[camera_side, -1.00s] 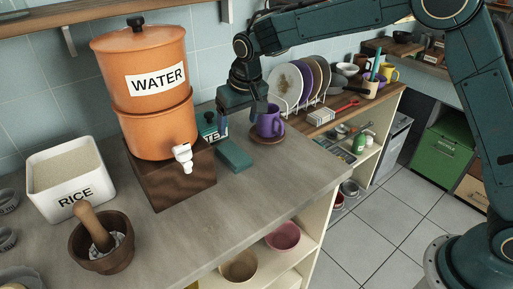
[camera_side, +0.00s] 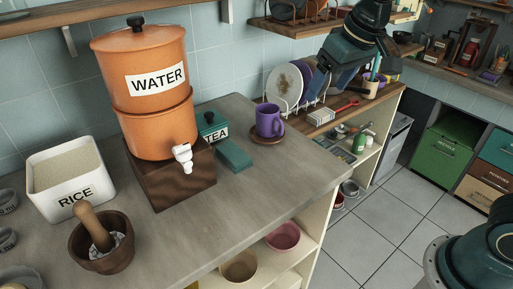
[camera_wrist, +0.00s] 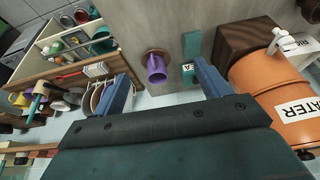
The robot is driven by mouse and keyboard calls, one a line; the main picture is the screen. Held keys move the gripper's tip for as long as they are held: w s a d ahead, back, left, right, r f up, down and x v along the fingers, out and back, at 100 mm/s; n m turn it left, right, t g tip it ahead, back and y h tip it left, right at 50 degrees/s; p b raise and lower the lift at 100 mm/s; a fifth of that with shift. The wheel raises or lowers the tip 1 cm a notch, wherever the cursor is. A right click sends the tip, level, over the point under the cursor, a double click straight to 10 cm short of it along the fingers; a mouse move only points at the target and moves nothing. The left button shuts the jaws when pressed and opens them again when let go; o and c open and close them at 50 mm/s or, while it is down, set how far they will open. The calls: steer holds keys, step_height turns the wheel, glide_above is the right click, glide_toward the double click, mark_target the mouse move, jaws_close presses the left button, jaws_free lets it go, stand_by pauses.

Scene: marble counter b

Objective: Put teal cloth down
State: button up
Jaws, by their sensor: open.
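The teal cloth (camera_side: 234,155) lies folded flat on the grey counter, beside the teal TEA tin (camera_side: 212,128) and left of the purple mug (camera_side: 270,121). In the wrist view the cloth (camera_wrist: 192,42) shows above the tin and to the right of the mug. My gripper (camera_side: 330,80) is raised at the upper right of the side view, in front of the plate rack and well apart from the cloth. In the wrist view its two blue fingers (camera_wrist: 165,88) are spread with nothing between them that I hold.
The mug stands on a brown saucer (camera_side: 266,141). An orange WATER dispenser (camera_side: 150,95) on a wooden block (camera_side: 172,180) stands left of the cloth. A rack of plates (camera_side: 284,85) is behind to the right. The front counter (camera_side: 255,200) is clear.

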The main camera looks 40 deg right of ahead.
steer(key=s+d+f, duration=0.1)
steer(key=s+d, duration=0.1)
steer(key=s, duration=0.8)
steer(key=s+d+f+t, duration=0.1)
steer(key=s+d, duration=0.2)
steer(key=s, duration=0.6)
steer(key=shift+s+f, duration=0.15)
steer(key=shift+s, duration=0.25)
steer(key=shift+o, duration=0.6)
steer(key=shift+w, duration=0.15)
